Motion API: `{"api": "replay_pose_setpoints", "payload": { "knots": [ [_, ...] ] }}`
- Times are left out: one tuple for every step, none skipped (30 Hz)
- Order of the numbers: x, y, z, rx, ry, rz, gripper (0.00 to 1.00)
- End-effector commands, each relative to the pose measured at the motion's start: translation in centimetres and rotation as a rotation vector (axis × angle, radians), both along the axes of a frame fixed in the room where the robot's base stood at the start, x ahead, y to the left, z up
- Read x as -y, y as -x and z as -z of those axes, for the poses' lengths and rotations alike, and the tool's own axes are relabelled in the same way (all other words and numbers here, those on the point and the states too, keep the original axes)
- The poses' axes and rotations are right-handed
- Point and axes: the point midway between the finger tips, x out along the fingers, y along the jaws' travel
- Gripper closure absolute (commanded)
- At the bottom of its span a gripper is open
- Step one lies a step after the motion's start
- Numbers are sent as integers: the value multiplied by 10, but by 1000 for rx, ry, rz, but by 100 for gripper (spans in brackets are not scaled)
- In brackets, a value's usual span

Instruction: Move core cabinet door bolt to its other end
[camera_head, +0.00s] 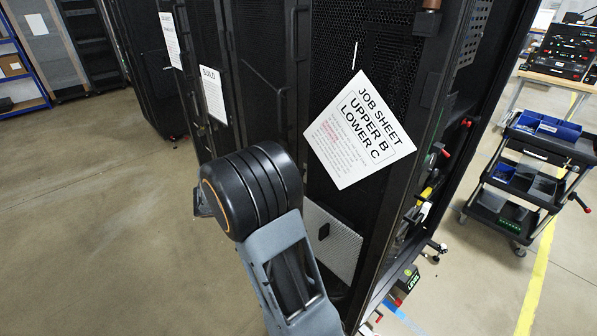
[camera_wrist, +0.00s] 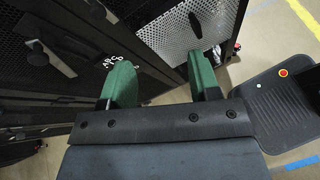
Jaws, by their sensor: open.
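My gripper (camera_wrist: 160,62) shows in the wrist view with its two green fingers wide apart and nothing between them. Its fingertips point toward dark perforated cabinet doors. A small black upright handle (camera_wrist: 195,25) stands on a light grey perforated panel (camera_wrist: 158,26), just beyond the right fingertip and apart from it. A similar handle (camera_head: 324,231) and panel (camera_head: 345,250) show low in the head view. A pale latch-like piece (camera_wrist: 43,52) sits on the dark door at the left. I cannot tell which piece is the core cabinet door bolt. My arm hides the gripper in the head view.
A job sheet (camera_head: 359,130) reading "UPPER B, LOWER C" hangs on the near rack door. A black tool cart (camera_head: 528,178) with blue bins stands at the right. A black tray-like platform (camera_wrist: 287,112) lies right of my gripper. The floor at left is clear.

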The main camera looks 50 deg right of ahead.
Motion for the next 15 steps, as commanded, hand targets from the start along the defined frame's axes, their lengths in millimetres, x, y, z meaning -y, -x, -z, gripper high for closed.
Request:
{"api": "replay_pose_setpoints", "payload": {
  "knots": [
    [13, -12, 7, -101, 60, -46, 43],
    [19, -18, 10, -155, 95, -74, 43],
    [26, -27, 14, -219, 138, -110, 43],
    [31, -33, 16, -265, 169, -134, 43],
    [35, -38, 20, -304, 196, -156, 43],
    [39, -45, 24, -355, 229, -183, 43],
    [42, -49, 26, -386, 251, -202, 43],
    [45, -53, 29, -415, 272, -216, 43],
    [48, -58, 32, -447, 295, -235, 43],
    [49, -61, 34, -468, 309, -248, 43],
    [50, -64, 36, -485, 322, -256, 43],
    [52, -66, 38, -505, 336, -268, 43],
    [54, -68, 38, -515, 344, -274, 43],
    [56, -69, 39, -524, 351, -280, 43],
    [59, -70, 40, -533, 357, -285, 43]
  ]
}}
